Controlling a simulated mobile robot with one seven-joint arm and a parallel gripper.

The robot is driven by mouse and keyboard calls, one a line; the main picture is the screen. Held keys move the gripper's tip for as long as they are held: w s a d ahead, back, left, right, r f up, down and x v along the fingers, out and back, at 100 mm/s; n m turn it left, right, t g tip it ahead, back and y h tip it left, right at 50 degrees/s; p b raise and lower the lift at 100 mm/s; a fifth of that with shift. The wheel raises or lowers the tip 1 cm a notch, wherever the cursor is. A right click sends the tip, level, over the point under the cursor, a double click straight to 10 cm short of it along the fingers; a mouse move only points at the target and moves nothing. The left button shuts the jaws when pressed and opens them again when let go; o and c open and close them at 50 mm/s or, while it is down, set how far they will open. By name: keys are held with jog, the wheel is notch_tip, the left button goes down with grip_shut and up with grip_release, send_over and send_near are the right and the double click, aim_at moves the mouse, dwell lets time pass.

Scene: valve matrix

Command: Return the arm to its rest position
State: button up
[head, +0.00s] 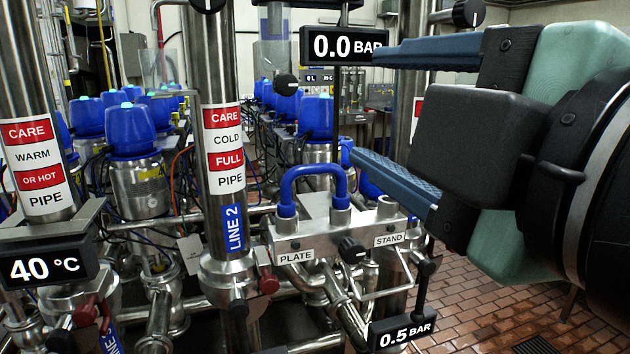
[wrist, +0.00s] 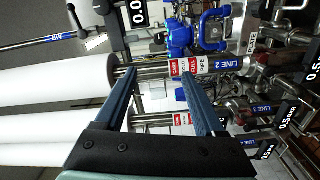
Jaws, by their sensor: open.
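My gripper (head: 385,110) fills the right side of the head view, with its two blue fingers spread apart and pointing left. Nothing is between the fingers. In the wrist view my gripper (wrist: 160,95) is also open, its fingers standing in front of the LINE 2 pipe (wrist: 202,66). The fingers appear apart from the pipe, though the depth gap is hard to judge. The lower finger in the head view is near the blue U-shaped pipe (head: 313,178) above the PLATE and STAND manifold; I cannot tell how close it is.
A 0.0 BAR display (head: 345,46) is behind the upper finger. A 0.5 BAR display (head: 402,332) and a 40 °C display (head: 45,268) stand low in front. Several blue-topped valves (head: 130,130) crowd the left. Open brick floor (head: 500,310) lies at lower right.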

jog(key=s+a+r+m+t+h, duration=0.1)
jog(key=a+r+m+t+h, duration=0.1)
jog(key=m+t, duration=0.3)
jog(key=s+a+r+m+t+h, duration=0.1)
jog(key=m+t, duration=0.4)
jog(key=m, duration=0.9)
notch_tip(320, 180, up, 3)
jog(key=a+h, duration=0.1)
jog(key=h, duration=0.1)
jog(key=shift+a+f+h, duration=0.15)
jog(key=shift+a+h, duration=0.15)
jog(key=shift+a, duration=0.05)
jog(key=shift+w, duration=0.1)
